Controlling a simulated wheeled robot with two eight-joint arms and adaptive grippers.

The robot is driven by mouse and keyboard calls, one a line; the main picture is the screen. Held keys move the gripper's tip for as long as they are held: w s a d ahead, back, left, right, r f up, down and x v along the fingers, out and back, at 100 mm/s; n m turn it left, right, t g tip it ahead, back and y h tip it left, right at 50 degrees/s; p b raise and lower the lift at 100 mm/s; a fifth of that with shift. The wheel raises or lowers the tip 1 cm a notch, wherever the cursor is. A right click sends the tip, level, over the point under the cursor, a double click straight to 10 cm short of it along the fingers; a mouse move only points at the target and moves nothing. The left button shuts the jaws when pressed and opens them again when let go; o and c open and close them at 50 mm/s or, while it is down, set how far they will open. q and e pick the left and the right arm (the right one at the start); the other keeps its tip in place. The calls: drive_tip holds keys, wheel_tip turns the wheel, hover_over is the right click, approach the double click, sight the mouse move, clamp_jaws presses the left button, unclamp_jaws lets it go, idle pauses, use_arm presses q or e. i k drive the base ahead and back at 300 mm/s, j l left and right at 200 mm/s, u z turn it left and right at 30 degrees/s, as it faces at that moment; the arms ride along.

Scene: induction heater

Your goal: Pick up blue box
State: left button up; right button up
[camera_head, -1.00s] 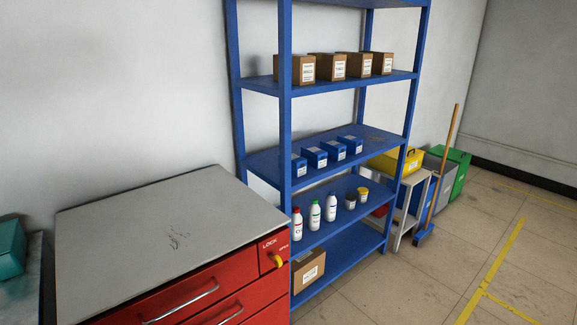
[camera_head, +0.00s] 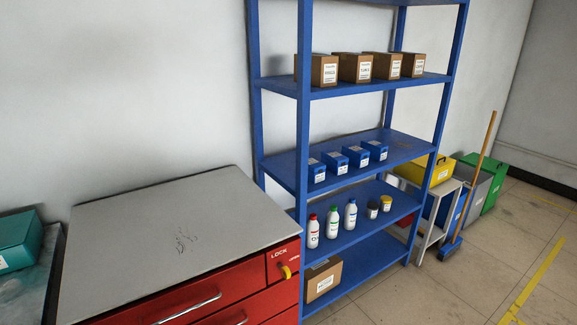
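Several small blue boxes with white labels stand in a row on the middle shelf of the blue rack. The leftmost blue box (camera_head: 316,171) is nearest the front left post, and another blue box (camera_head: 375,150) is at the right end of the row. I cannot tell which one the task means. The blue rack (camera_head: 303,130) stands against the wall, right of a red drawer cabinet. Neither of my grippers is in view.
The red cabinet (camera_head: 277,298) with a grey top (camera_head: 150,235) stands in front left of the rack. Cardboard boxes (camera_head: 323,70) and bottles (camera_head: 313,232) fill other shelves. A broom (camera_head: 470,190) leans near bins at right.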

sight(316, 168)
drive_tip(key=i+l+u, duration=0.2)
drive_tip(key=i+l, duration=0.2)
drive_tip(key=l, duration=0.25)
drive_tip(key=i+l+u, duration=0.1)
drive_tip(key=l, duration=0.25)
drive_tip(key=i+l+u, duration=0.15)
drive_tip(key=i+l, duration=0.15)
drive_tip(key=i+l+u, duration=0.1)
drive_tip(key=l, duration=0.35)
drive_tip(key=i, duration=0.05)
